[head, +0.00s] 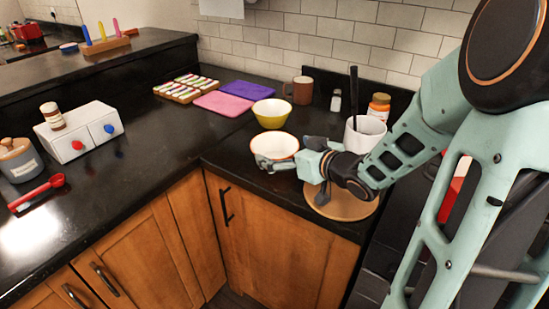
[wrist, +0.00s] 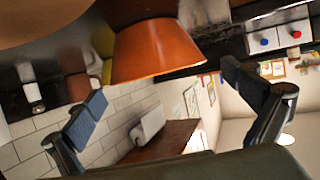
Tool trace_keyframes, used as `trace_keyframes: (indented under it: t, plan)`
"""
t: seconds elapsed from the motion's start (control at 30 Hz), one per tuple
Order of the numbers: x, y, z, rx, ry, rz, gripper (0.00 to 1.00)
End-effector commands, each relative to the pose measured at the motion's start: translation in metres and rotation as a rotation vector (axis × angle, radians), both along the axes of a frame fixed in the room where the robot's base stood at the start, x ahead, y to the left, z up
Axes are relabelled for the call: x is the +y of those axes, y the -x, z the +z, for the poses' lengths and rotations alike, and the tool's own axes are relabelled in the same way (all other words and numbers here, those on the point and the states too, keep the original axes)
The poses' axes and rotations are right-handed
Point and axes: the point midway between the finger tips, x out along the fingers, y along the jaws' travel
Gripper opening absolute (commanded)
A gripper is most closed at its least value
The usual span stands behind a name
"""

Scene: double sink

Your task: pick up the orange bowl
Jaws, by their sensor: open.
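The orange bowl (head: 277,145) stands upright on the black counter near its front edge. In the head view I see its white inside and orange rim, and my gripper covers part of its outer wall. In the turned wrist view the orange bowl (wrist: 160,50) shows its orange outer wall at the top. My gripper (head: 288,158) is open, low beside the bowl on its right and front side. In the wrist view the fingers of my gripper (wrist: 163,88) are spread apart, with the bowl between and above them. I cannot tell whether they touch it.
A yellow bowl (head: 271,113) stands just behind. A round wooden board (head: 342,205) lies under my wrist, with a white mug (head: 366,133) behind it.

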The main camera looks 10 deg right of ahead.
Motion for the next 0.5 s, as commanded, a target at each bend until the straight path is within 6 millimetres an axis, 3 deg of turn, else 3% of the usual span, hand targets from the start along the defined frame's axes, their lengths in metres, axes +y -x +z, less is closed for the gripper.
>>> trace_keyframes:
  t: [0.3,0.5]
  plan:
    - [0.014,-0.039,-0.014,-0.001,0.0,0.003,1.0]
    - [0.015,-0.047,-0.015,0.0,0.0,-0.001,1.0]
